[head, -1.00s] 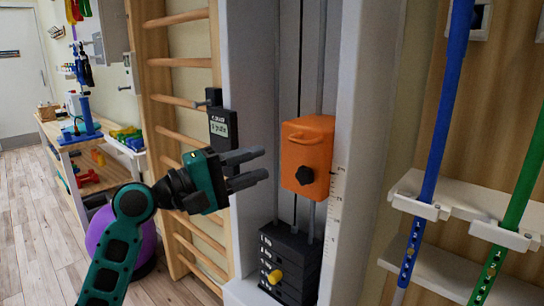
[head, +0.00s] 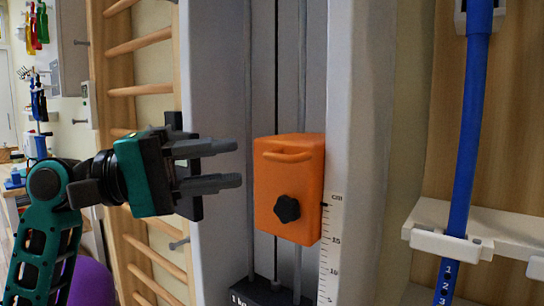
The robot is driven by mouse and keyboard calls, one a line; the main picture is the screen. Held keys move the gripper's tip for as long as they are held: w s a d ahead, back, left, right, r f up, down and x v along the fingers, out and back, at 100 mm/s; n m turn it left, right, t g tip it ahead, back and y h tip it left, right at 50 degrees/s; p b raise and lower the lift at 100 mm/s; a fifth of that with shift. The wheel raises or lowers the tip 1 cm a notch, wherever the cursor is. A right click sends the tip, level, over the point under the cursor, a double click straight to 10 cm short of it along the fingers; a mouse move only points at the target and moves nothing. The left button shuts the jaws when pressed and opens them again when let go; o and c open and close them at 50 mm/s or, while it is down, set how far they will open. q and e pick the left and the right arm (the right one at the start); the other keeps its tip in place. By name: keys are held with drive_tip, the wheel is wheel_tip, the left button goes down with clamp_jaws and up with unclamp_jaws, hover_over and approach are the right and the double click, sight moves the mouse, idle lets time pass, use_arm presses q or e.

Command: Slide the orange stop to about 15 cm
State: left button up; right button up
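The orange stop (head: 290,180) is a block with a handle loop on its upper front and a black star knob (head: 287,208) below. It sits on vertical grey rods in the white frame of the weight machine. My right gripper is not in view.
A black weight stack (head: 265,293) stands below the stop, its top just in view. Wooden wall bars (head: 140,90) are behind my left arm. A purple ball (head: 88,283) is at lower left.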

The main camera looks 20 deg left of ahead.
sight(268, 158)
use_arm(q)
drive_tip(key=x, duration=0.7)
drive_tip(key=shift+c, duration=0.5)
clamp_jaws()
